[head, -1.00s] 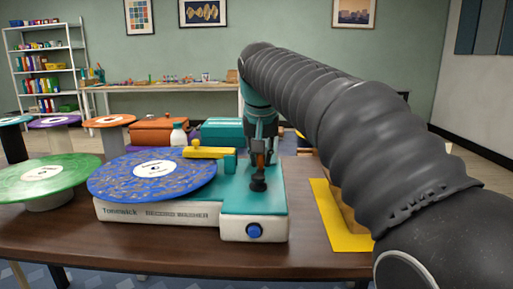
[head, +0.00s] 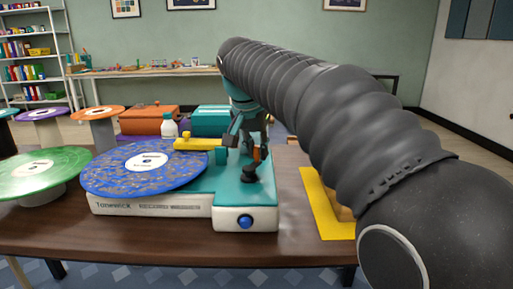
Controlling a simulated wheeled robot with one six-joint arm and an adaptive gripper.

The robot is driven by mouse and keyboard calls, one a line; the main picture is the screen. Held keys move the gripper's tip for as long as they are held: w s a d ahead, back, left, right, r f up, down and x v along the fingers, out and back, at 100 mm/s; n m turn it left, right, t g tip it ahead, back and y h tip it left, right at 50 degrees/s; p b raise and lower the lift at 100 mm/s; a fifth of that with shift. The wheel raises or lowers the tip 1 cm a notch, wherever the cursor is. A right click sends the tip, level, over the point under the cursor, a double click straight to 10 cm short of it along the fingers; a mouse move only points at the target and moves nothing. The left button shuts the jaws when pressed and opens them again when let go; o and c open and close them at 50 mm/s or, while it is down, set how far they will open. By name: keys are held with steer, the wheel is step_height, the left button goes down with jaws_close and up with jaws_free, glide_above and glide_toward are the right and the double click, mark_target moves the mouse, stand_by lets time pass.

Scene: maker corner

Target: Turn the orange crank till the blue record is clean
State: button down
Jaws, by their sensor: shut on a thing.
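The blue record (head: 115,172) lies on the left of the teal and white record washer (head: 150,208). Brownish blotches cover much of its blue surface around the white label. A small piece of the orange crank (head: 257,153) shows at my gripper, behind a black hub (head: 250,174) on the washer's right part. My gripper (head: 250,150) is over this right part, shut on the crank. Its fingers hide most of the crank, and the exact grip is hard to see.
A yellow arm (head: 197,144) reaches over the record's far edge. A blue button (head: 245,222) is on the washer's front. A green record (head: 40,176) stands at left, a white bottle (head: 169,127) behind, a yellow mat (head: 322,205) at right.

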mark_target(250, 169)
steer(key=c, duration=1.1)
jaws_free()
steer(key=shift+o, duration=0.2)
steer(key=v, duration=1.2)
steer(key=shift+s, duration=0.1)
